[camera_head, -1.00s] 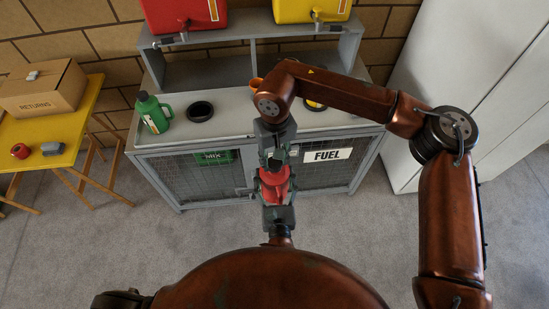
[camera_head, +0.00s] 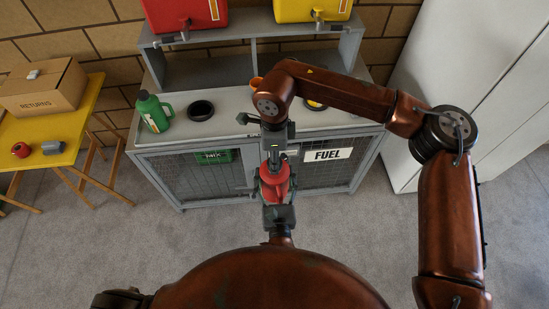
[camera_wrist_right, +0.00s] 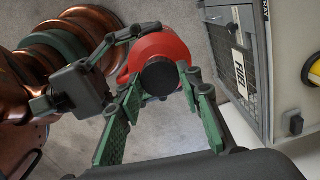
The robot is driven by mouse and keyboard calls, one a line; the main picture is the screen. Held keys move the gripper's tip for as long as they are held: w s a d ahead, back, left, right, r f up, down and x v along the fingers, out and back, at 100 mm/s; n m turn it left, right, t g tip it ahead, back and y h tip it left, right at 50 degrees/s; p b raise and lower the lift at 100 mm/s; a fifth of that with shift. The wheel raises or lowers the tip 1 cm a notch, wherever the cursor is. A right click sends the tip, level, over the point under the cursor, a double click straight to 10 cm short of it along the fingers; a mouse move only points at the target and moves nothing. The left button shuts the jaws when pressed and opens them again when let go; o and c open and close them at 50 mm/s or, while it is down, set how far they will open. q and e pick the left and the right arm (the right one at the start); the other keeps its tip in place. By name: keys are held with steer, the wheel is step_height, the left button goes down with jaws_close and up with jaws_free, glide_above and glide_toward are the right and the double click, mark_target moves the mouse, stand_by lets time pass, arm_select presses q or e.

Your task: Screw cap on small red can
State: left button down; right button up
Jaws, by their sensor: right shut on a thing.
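The small red can (camera_head: 273,185) is held up in front of the cabinet, with its top toward my right gripper. It also shows in the right wrist view (camera_wrist_right: 167,47), with a round black cap (camera_wrist_right: 158,76) at its top. My left gripper (camera_head: 277,199) comes from below and is shut around the can; its dark fingers show beside the can in the wrist view. My right gripper (camera_head: 274,160) is above the can, and its green-padded fingers (camera_wrist_right: 160,84) are shut on the cap at both sides. The can's neck and thread are hidden.
A grey cabinet (camera_head: 226,125) stands behind, with a green flask (camera_head: 153,112) and a black ring (camera_head: 201,110) on top. Red (camera_head: 172,12) and yellow (camera_head: 300,10) containers sit on its shelf. A yellow table (camera_head: 62,132) with a box (camera_head: 43,88) is at the left.

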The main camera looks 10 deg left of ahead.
steer(key=m, duration=0.8)
steer(key=shift+w, duration=0.1)
steer(key=m, duration=2.4)
steer(key=o, duration=0.7)
steer(key=shift+d, duration=0.1)
